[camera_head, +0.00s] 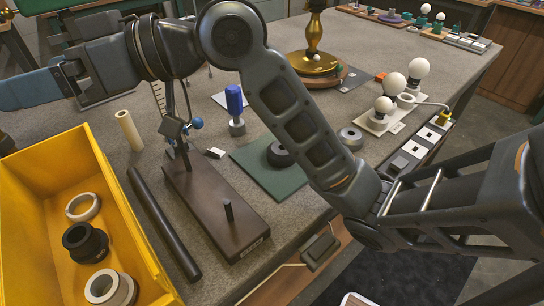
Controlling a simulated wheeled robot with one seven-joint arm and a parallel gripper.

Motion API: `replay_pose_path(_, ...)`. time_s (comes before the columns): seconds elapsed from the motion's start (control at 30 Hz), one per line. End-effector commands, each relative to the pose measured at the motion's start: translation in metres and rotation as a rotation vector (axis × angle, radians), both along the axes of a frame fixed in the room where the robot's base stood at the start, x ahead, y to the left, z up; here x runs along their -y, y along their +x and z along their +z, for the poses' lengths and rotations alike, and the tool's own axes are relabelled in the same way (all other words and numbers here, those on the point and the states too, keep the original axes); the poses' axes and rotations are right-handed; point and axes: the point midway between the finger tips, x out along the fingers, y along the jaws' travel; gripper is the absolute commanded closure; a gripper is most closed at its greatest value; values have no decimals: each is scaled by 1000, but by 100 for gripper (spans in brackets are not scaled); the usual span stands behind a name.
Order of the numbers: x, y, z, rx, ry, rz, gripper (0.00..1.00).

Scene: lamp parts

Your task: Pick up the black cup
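A black, round, cup-like piece (92,250) with a dark opening sits in the yellow bin (112,190) at the lower left. It lies between two pale rings, a thin one (83,206) farther back and a thicker one (122,290) nearer. Another low black round piece (279,155) lies on a green mat (262,180) in the middle of the table, partly hidden by my arm. I cannot tell for certain which is the black cup. My arm crosses above the table from the right and runs out at the left edge.
A lamp stand on a dark wooden base (205,200) with an upright peg stands between bin and mat. A black rod (163,222) lies beside the bin. A blue-handled tool (235,103), white bulbs (418,68) and a brass lamp base (314,60) stand farther back.

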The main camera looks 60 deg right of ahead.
Motion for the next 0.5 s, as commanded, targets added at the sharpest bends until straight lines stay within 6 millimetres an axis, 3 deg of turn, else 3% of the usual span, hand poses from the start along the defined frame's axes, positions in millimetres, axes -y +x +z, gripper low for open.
replay_pose_path(0.27,41,-12,-52,-146,-350,103,6)
replay_pose_path(0.5,106,-40,-105,-361,-653,148,6)
